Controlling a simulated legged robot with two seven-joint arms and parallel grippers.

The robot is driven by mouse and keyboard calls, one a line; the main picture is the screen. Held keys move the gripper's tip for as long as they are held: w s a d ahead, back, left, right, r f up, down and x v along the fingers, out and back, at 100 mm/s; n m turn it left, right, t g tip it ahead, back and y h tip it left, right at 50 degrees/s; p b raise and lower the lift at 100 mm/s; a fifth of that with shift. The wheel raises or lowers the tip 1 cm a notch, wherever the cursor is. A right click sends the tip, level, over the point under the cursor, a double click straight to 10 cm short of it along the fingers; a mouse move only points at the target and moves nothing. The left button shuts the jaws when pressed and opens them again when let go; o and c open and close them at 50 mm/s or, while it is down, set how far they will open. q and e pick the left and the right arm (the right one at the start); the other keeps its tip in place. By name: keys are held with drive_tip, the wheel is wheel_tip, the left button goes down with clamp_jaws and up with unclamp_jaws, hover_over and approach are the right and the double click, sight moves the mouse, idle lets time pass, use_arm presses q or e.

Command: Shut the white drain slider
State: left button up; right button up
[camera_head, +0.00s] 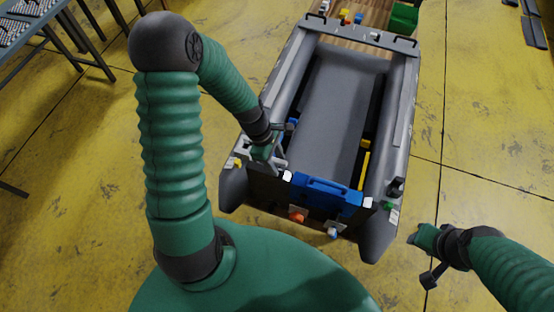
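A grey inflatable boat (401,110) lies with its dark stern board (262,190) towards me. Small white parts show on the stern, one at the left end of the blue block (287,176) and one at its right end (368,203); I cannot tell which part is the drain slider or how it stands. My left gripper (279,150) is at the left inner corner of the stern, close to the board. Its fingers are small and partly hidden, so their opening is unclear. My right gripper (428,277) is outside the boat at the lower right, clear of it.
An orange knob (297,216) and a pale blue-white knob (333,233) are on the stern's near face. A yellow bar (364,171) lies inside at the right. Tables (50,33) stand at the upper left. The yellow floor (480,150) on the right is mostly free.

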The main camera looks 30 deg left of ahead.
use_arm(q)
wheel_tip(320, 180, up, 7)
drive_tip(key=p, duration=0.7)
drive_tip(key=shift+r, duration=0.15)
drive_tip(key=shift+d, duration=0.1)
